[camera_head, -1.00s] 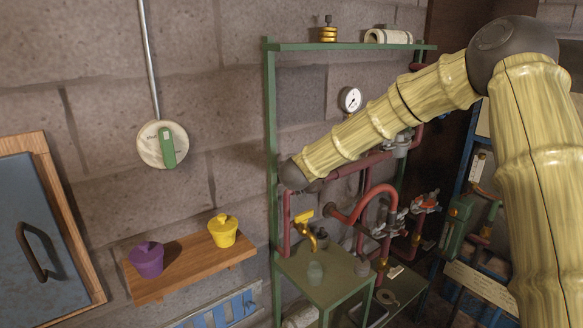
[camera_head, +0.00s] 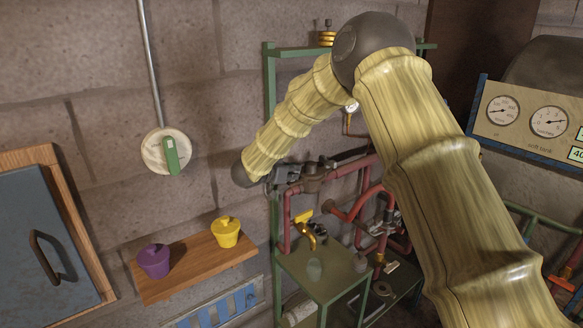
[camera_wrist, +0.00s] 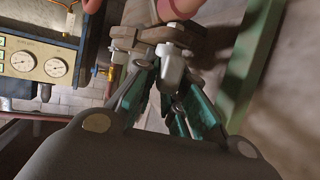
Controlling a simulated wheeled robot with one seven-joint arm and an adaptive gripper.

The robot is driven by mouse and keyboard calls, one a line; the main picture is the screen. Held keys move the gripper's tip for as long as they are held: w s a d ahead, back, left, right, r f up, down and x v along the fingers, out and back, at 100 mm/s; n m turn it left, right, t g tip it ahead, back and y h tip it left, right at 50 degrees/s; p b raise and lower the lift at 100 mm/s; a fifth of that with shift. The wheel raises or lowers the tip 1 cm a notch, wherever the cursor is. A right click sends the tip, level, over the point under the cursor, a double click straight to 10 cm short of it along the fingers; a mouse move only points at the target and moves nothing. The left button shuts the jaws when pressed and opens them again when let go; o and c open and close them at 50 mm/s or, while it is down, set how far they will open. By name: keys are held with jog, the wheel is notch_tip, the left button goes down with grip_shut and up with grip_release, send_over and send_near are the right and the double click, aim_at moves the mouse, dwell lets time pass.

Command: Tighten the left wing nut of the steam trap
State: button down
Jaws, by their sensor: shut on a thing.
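The steam trap (camera_head: 314,174) is a dark body on the red pipes at the left side of the green frame. In the wrist view its brownish flanged body (camera_wrist: 189,37) fills the top middle. A pale grey wing nut (camera_wrist: 172,66) projects from it towards me. My gripper (camera_wrist: 170,88), with teal-lined fingers, is closed around this wing nut, whose inner end is partly hidden by the fingers. In the head view my gripper (camera_head: 287,174) reaches the trap from the left. Another pale metal piece (camera_wrist: 128,47) sits beside it on the flange.
Red pipes and a yellow-handled tap (camera_head: 309,226) lie just below the trap. A green post (camera_wrist: 254,55) stands close on the right in the wrist view. A gauge panel (camera_head: 532,122) is on the right. A wooden shelf (camera_head: 190,268) holds a purple and a yellow pot.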

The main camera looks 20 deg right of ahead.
jog(key=shift+m+g+h, duration=1)
jog(key=shift+m+g, duration=0.7)
jog(key=shift+g, duration=0.1)
jog(key=shift+m+g, duration=0.3)
jog(key=c, duration=1.5)
grip_release()
jog(key=shift+v, duration=3.65)
